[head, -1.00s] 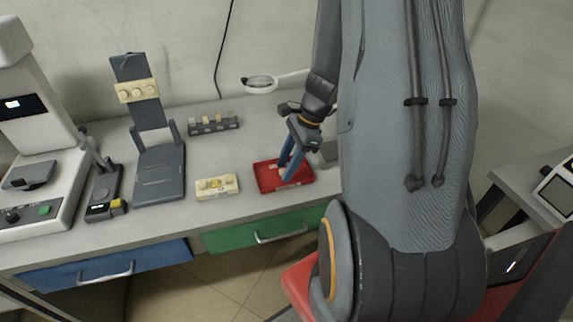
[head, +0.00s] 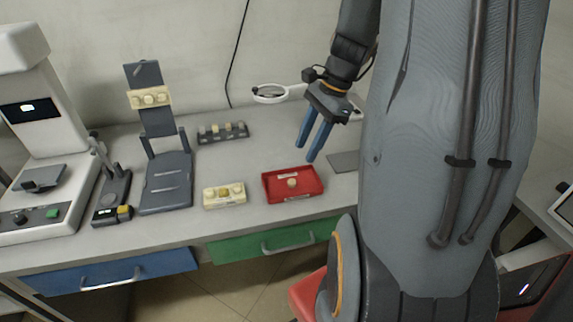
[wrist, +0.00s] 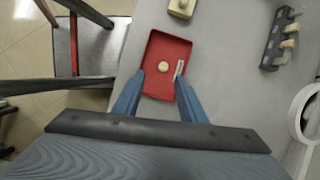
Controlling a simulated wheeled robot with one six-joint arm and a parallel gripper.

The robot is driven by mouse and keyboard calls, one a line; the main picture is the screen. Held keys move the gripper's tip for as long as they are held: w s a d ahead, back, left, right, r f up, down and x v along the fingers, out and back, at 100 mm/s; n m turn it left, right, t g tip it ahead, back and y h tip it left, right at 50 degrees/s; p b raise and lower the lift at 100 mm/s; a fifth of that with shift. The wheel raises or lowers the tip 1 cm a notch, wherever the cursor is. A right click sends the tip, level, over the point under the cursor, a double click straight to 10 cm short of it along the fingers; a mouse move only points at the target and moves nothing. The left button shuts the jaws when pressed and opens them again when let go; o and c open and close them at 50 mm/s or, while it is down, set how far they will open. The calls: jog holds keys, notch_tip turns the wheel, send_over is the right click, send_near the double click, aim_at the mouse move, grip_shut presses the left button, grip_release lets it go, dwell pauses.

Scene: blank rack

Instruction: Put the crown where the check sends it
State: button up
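A small cream crown (head: 292,183) lies in the red tray (head: 308,194) on the bench. In the wrist view the crown (wrist: 163,66) sits on the floor of the red tray (wrist: 160,41), left of a small white label. My gripper (head: 310,152) is open and empty, raised above the bench just behind and right of the tray. In the wrist view its two blue fingers (wrist: 157,97) are spread apart, with the crown visible beyond them, between their tips.
A cream block (head: 224,203) stands left of the tray. Behind are a dark rack with several pieces (head: 222,139) and a round magnifier (head: 270,93). A dark stand (head: 165,204) and a white machine (head: 40,225) fill the left. Blue (head: 60,280) and green drawers (head: 230,253) are shut below.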

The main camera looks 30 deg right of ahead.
jog(key=s+a+n+h, duration=0.2)
jog(key=s+a+n, duration=0.1)
jog(key=a+n, duration=0.5)
jog(key=s+a+f+n+h, duration=0.1)
jog(key=s+a+n+h, duration=0.1)
jog(key=a+n, duration=0.6)
jog(key=s+n, duration=0.1)
jog(key=n, duration=0.2)
jog(key=shift+a+f+n, duration=0.15)
jog(key=shift+a+n, duration=0.1)
jog(key=shift+n, duration=0.05)
